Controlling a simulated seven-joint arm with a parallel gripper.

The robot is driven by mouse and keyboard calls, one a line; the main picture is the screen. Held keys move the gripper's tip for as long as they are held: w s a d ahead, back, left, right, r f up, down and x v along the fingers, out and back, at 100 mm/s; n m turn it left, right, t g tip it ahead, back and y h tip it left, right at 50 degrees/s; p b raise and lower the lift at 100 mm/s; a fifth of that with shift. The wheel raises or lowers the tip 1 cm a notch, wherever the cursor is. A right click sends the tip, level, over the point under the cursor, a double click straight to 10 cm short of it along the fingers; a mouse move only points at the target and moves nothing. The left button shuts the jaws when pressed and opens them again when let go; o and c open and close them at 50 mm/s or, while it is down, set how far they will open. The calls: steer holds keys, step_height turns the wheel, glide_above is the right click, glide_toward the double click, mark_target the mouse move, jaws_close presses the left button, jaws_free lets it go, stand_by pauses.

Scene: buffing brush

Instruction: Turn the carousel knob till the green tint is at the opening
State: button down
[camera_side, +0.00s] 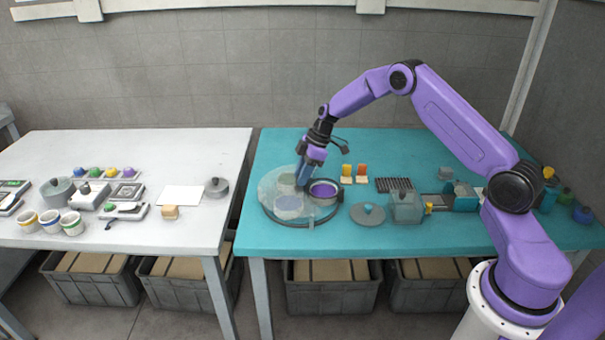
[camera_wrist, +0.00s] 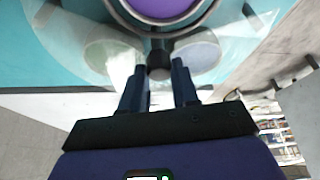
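The carousel is a round unit with a clear cover (camera_side: 268,190) on the teal table. A purple tint (camera_side: 323,190) sits in a dark-rimmed ring at its right side; it also shows at the top of the wrist view (camera_wrist: 162,6). Paler round pots show through the cover, one whitish-green (camera_wrist: 112,55) and one greyish (camera_wrist: 200,52); their exact tints are hard to tell. The dark knob (camera_wrist: 160,66) is at the carousel's middle. My gripper (camera_wrist: 159,68) points down at it, with one finger on each side and narrow gaps visible. Contact cannot be made out.
Right of the carousel are a grey lid (camera_side: 368,214), a clear box (camera_side: 407,207), orange and yellow swatches (camera_side: 354,172) and a dark rack (camera_side: 395,185). A white table (camera_side: 120,232) with pots and blocks stands left, across a gap.

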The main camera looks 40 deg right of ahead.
steer(key=shift+m, duration=0.3)
steer(key=m+h, duration=0.1)
steer(key=m, duration=0.1)
steer(key=m+t, duration=0.1)
steer(key=m, duration=0.2)
steer(key=shift+s+a+h, duration=0.15)
steer(key=shift+h, duration=0.25)
steer(key=m+h, duration=0.1)
steer(key=m, duration=0.2)
steer(key=m+t+h, duration=0.1)
steer(key=m, duration=0.2)
steer(key=shift+a, duration=0.2)
steer(key=m+h, duration=0.1)
steer(key=m, duration=0.2)
steer(key=m+h, duration=0.1)
steer(key=m, duration=0.2)
steer(key=shift+a+g, duration=0.15)
steer(key=shift+g, duration=0.15)
steer(key=m+h, duration=0.1)
steer(key=m, duration=0.2)
steer(key=m+g+h, duration=0.1)
steer(key=m, duration=0.2)
steer(key=shift+g, duration=0.3)
steer(key=c, duration=0.8)
jaws_free()
steer(key=shift+c, duration=0.2)
